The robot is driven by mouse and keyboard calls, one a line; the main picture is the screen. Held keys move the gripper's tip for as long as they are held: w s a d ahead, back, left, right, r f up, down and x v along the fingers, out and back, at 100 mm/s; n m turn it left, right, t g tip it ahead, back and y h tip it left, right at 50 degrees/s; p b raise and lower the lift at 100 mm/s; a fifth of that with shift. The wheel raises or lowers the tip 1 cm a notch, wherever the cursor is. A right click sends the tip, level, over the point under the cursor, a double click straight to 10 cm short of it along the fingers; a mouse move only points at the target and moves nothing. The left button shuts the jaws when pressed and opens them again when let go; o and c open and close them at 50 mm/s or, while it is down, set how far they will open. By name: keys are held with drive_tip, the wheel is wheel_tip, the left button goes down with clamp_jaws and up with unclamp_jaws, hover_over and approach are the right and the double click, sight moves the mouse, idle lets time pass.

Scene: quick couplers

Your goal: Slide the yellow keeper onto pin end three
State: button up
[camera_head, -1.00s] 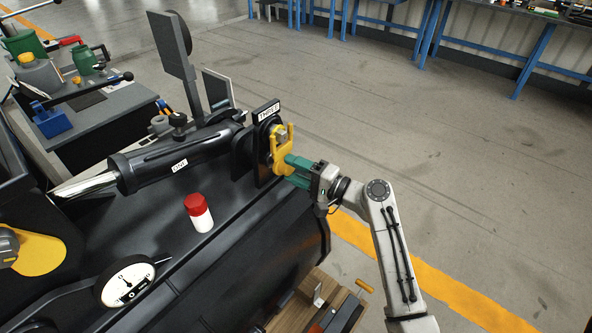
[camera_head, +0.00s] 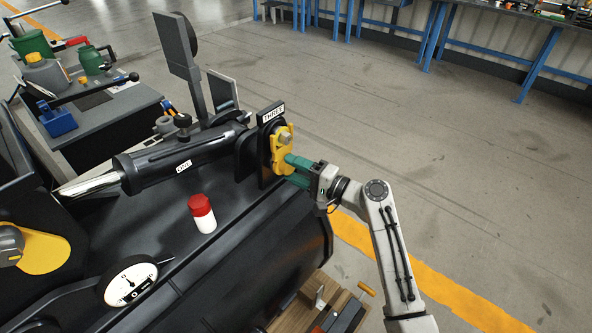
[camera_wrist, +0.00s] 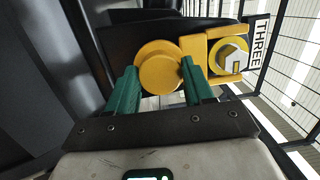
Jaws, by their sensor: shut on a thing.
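The yellow keeper (camera_head: 277,158) is a forked plate with a round knob (camera_wrist: 160,70). My gripper (camera_head: 300,168) is shut on the knob; the green fingers (camera_wrist: 160,88) stand on either side of it in the wrist view. The fork of the keeper straddles the metal pin end (camera_head: 285,137), one prong above and one below it in the wrist view (camera_wrist: 233,57). A white label reading THREE (camera_head: 273,114) sits on the black bracket beside this pin. Whether the keeper is fully seated cannot be told.
A black cylinder labelled ONE (camera_head: 182,162) runs left from the bracket. A red-capped white bottle (camera_head: 202,214) and a round dial (camera_head: 130,282) stand on the black machine. A bench with green and blue items (camera_head: 85,110) is at the left. Floor on the right is open.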

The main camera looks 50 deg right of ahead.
drive_tip(key=shift+w, duration=0.3)
drive_tip(key=o, duration=1)
drive_tip(key=shift+o, duration=0.2)
drive_tip(key=shift+f, duration=0.1)
drive_tip(key=s+d+b, duration=0.1)
drive_tip(key=s+d, duration=0.1)
drive_tip(key=s, duration=0.8)
drive_tip(key=shift+s, duration=0.35)
drive_tip(key=shift+f, duration=0.1)
